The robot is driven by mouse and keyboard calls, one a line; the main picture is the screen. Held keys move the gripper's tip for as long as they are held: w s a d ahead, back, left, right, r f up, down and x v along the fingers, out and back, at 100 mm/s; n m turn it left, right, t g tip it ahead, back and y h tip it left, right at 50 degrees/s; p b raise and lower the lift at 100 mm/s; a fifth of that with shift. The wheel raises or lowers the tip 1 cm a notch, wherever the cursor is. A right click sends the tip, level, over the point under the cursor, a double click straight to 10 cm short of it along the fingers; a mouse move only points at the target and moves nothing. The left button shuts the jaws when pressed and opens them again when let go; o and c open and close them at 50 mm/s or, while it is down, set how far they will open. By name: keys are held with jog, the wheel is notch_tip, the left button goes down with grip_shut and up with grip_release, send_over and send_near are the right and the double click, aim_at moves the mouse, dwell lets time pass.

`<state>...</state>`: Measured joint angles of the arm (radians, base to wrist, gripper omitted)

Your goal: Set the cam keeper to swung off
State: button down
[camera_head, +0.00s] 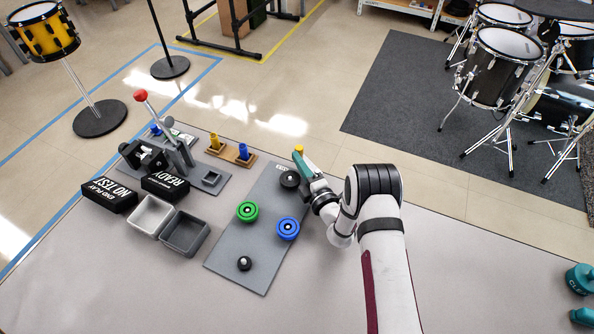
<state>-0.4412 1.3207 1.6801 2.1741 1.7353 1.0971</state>
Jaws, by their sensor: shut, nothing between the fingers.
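My gripper (300,160) has teal fingers and reaches over the far end of a grey plate (232,263). Its fingers are shut and empty. A black round knob (289,179) sits just left of the gripper on the plate, and a small yellow piece (299,149) shows by the fingertips. The plate also carries a green knob (247,212), a blue knob (287,229) and a small black knob (244,263). A lever with a red ball (140,95) stands on a grey fixture at the left. I cannot tell which part is the cam keeper.
Black blocks reading READY (165,186) and NO TEST (108,195) lie left of the plate. Two trays, light grey (152,214) and dark grey (185,233), stand nearby. A wooden holder (231,153) bears yellow and blue pegs.

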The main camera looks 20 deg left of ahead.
dwell(0.6)
jog(key=s, duration=0.3)
jog(key=shift+s+a, duration=0.15)
jog(key=shift+a, duration=0.05)
jog(key=v, duration=0.3)
jog(key=s+v, duration=0.1)
jog(key=v, duration=0.2)
jog(key=a+v, duration=0.1)
jog(key=v, duration=0.2)
jog(key=shift+s+d, duration=0.2)
jog(key=shift+s, duration=0.3)
jog(key=w+m+t+h, duration=0.1)
jog(key=w+t+h, duration=0.1)
jog(key=w, duration=0.1)
jog(key=shift+d+r+m, duration=0.1)
jog(key=shift+d+m, duration=0.1)
jog(key=shift+m, duration=0.2)
jog(key=x, duration=1)
jog(key=shift+d, duration=0.1)
